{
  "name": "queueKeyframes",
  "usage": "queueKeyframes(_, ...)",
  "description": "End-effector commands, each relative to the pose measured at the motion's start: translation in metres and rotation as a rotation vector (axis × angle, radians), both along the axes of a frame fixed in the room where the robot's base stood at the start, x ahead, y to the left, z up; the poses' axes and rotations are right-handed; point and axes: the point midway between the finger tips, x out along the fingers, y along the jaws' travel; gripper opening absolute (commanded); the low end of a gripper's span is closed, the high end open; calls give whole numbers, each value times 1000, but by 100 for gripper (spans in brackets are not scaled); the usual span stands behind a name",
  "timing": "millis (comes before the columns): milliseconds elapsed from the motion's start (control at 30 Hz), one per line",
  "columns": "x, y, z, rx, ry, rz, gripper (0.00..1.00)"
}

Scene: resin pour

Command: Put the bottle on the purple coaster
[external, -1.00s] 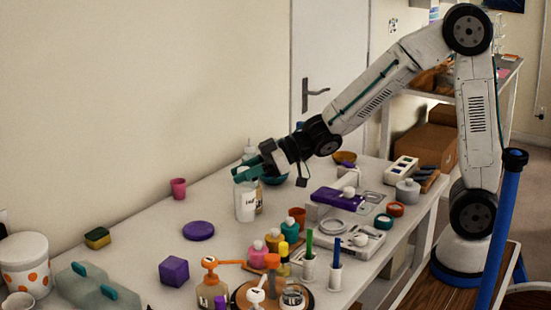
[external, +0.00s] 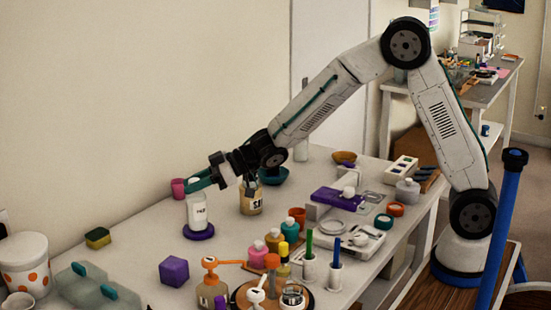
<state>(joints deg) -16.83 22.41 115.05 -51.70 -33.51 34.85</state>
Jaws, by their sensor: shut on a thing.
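The white bottle (external: 198,214) is upright in the external view, with a small dark label on its side. My gripper (external: 197,187) is shut on its upper part, coming in from the right. The purple coaster (external: 198,233) lies on the table directly below the bottle, its rim showing around the bottle's base. The bottle's base appears at or just above the coaster; I cannot tell whether it touches.
A labelled tan jar (external: 251,199) stands to the right, under my wrist.

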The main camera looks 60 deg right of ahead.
Motion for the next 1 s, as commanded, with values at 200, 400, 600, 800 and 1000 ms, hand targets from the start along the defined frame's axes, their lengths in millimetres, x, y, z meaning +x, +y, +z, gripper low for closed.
queueKeyframes(200,0,0,0,1,-1,0,0)
queueKeyframes(400,0,0,-3,1,-1,0,47)
queueKeyframes(600,0,0,-3,1,-1,0,50)
queueKeyframes(800,-2,-2,2,0,-1,0,50)
queueKeyframes(1000,-25,-26,17,1,-3,-1,50)
